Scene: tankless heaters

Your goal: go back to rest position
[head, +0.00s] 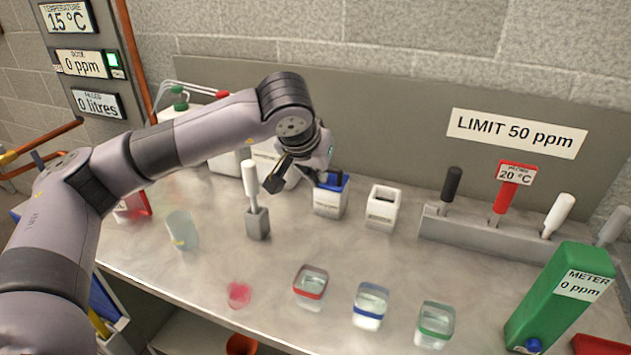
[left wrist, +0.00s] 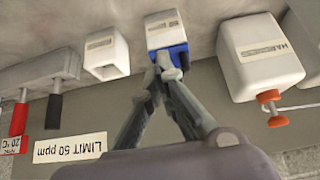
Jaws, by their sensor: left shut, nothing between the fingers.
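My left arm reaches in from the left over the bench. My left gripper (head: 326,181) is shut and empty, at the blue-rimmed white container (head: 329,198) near the back of the bench. In the left wrist view, the closed fingertips (left wrist: 166,62) overlap the blue rim of that container (left wrist: 166,33); I cannot tell whether they touch it. My right gripper is in neither view.
A white-handled tool in a grey block (head: 257,222) and an open white container (head: 381,207) stand near the gripper. Several glass cups, including a red-rimmed one (head: 311,289), stand in front. A probe rack (head: 470,232) and green meter (head: 560,300) are right.

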